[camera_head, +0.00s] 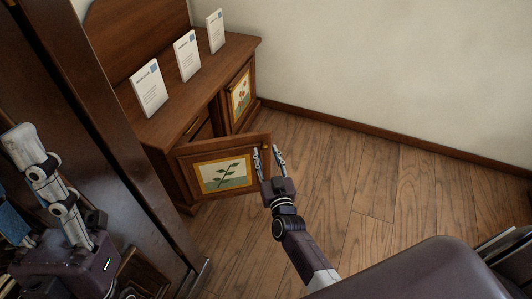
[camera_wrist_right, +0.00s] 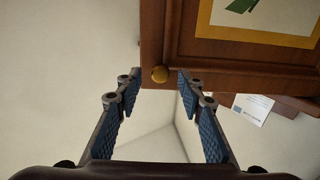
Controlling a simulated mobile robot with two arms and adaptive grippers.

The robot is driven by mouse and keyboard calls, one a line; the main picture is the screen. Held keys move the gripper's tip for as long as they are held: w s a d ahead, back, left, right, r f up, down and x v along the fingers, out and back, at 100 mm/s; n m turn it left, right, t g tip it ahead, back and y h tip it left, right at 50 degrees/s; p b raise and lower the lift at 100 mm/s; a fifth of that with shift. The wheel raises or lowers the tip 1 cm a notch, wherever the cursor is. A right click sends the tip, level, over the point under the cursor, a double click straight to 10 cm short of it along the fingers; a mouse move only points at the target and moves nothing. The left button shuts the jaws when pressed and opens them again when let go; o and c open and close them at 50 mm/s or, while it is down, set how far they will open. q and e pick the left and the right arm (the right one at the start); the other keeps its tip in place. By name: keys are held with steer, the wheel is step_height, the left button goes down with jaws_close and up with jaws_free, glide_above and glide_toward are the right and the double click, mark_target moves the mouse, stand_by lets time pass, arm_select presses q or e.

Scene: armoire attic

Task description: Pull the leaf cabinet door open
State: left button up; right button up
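The leaf cabinet door (camera_head: 225,172) is a brown wooden door with a framed green leaf picture. It stands swung out from the low cabinet (camera_head: 165,128), partly open. My right gripper (camera_head: 268,152) is open at that edge.
A second door with a flower picture (camera_head: 240,95) is at the cabinet's far end. Three white cards (camera_head: 187,56) stand on the cabinet top. A tall dark armoire (camera_head: 110,120) is close on the left. The wooden floor (camera_head: 350,180) to the right is clear.

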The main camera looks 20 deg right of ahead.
steer(key=s+a, duration=0.1)
steer(key=s, duration=1)
steer(key=shift+a, duration=0.25)
